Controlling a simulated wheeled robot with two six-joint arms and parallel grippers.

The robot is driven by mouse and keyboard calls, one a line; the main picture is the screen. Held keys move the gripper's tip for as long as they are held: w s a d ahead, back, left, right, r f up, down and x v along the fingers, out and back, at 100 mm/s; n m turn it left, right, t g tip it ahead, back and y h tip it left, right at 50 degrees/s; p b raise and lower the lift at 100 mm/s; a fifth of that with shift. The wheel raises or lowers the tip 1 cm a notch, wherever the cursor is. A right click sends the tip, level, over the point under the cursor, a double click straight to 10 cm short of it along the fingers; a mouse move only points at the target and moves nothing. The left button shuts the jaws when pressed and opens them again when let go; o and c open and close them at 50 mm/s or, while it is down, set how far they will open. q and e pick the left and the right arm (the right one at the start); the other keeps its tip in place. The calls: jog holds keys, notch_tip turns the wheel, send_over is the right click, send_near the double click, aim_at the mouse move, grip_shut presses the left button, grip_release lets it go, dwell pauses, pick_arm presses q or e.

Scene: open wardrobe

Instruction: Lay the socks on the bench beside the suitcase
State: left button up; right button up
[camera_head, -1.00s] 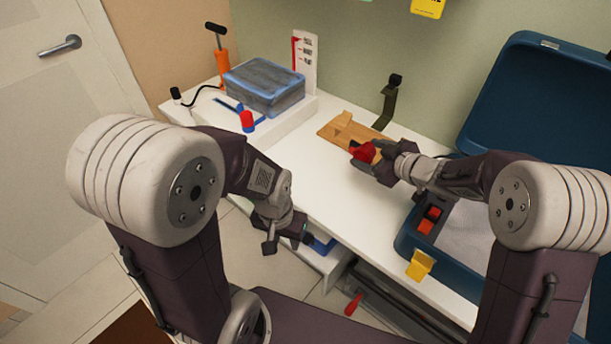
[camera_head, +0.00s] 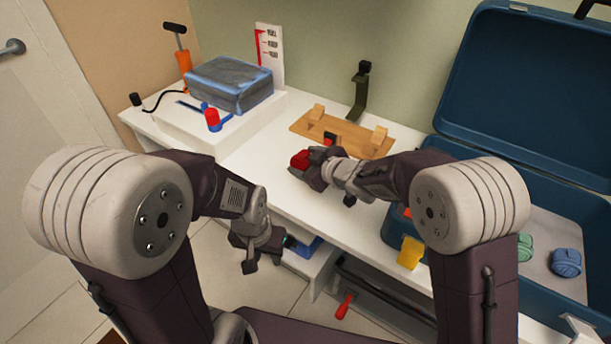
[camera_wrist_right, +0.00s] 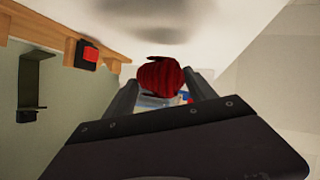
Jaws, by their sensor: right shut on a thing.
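My right gripper (camera_head: 309,170) is shut on a rolled pair of red socks (camera_head: 299,160) and holds it over the white bench (camera_head: 262,172), left of the suitcase. The red socks show between the fingers in the right wrist view (camera_wrist_right: 160,78). Whether they touch the bench I cannot tell. The open blue suitcase (camera_head: 485,95) stands at the right, its lid up at the back. Rolled green socks (camera_head: 525,247) and blue socks (camera_head: 566,262) lie inside it. My left gripper (camera_head: 262,248) is low in front of the bench; its fingers are not clear.
A wooden board with two blocks (camera_head: 345,139) and a dark green stand (camera_head: 360,90) are at the back. A grey-blue bundle (camera_head: 229,84) rests on a white platform at the left. A yellow tag (camera_head: 411,252) hangs at the suitcase front. Bench left of my right gripper is clear.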

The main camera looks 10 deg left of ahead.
notch_tip(320, 180, down, 4)
jog(key=b, duration=0.2)
jog(key=shift+f+b, duration=0.1)
jog(key=shift+b, duration=0.25)
jog(key=o, duration=1.4)
jog(key=shift+d, duration=0.1)
jog(key=shift+c, duration=0.2)
jog(key=shift+s+d+r+p, duration=0.15)
jog(key=shift+r+p, duration=0.15)
jog(key=shift+r, duration=0.05)
jog(key=p+v, duration=0.3)
jog(key=v, duration=0.7)
jog(key=shift+s+d+r, duration=0.1)
jog(key=shift+d, duration=0.05)
jog(key=shift+s+d+r, duration=0.15)
jog(key=shift+s+d, duration=0.2)
jog(key=shift+r, duration=0.1)
